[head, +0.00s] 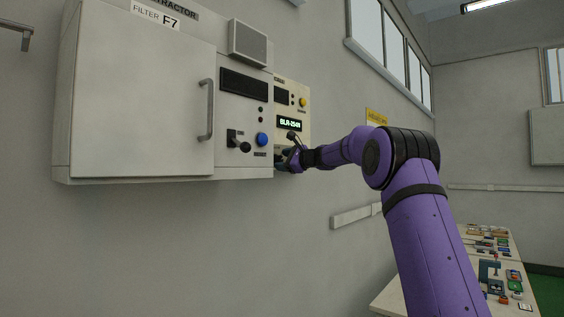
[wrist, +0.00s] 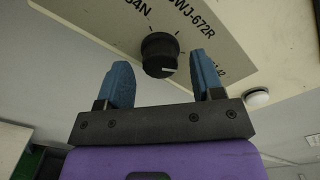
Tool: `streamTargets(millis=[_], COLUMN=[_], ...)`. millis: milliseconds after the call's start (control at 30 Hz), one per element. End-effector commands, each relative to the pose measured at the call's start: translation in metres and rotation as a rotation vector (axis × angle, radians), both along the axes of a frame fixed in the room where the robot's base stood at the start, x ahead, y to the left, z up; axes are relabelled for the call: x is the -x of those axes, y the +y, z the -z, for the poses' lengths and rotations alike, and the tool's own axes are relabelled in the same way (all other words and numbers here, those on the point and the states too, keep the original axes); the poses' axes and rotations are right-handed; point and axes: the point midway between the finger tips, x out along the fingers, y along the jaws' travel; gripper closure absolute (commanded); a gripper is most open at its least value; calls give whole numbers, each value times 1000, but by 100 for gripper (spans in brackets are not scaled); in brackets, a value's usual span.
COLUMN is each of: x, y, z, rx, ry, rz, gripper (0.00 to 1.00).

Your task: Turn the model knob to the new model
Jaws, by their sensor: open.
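The model knob (wrist: 159,54) is a round black knob with a white pointer line, on a pale panel with printed model names around it. In the wrist view the pointer points to the right. "CWJ-672R" and a label ending in "54N" are readable; another label is partly hidden. My gripper (wrist: 165,80) is open, with one blue finger on each side of the knob and a visible gap to both. In the head view my gripper (head: 284,160) is at the panel's lower part and hides the knob. The green display (head: 290,122) appears to read "BLR-254N".
A white cabinet (head: 140,100) with a handle (head: 206,110) is left of the panel. A white round part (wrist: 257,98) is right of the fingers. A table (head: 395,292) with small parts stands lower right.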

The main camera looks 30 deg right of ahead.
Motion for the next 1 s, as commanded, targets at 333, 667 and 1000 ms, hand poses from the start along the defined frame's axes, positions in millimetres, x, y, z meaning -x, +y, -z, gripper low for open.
streamTargets(millis=[333, 667, 1000], x=[60, 91, 92], y=[-23, -34, -34], z=[-2, -1, -1], rx=[2, 1, 1], ry=[0, 0, 0], rz=[4, 1, 1], gripper=[39, 39, 39])
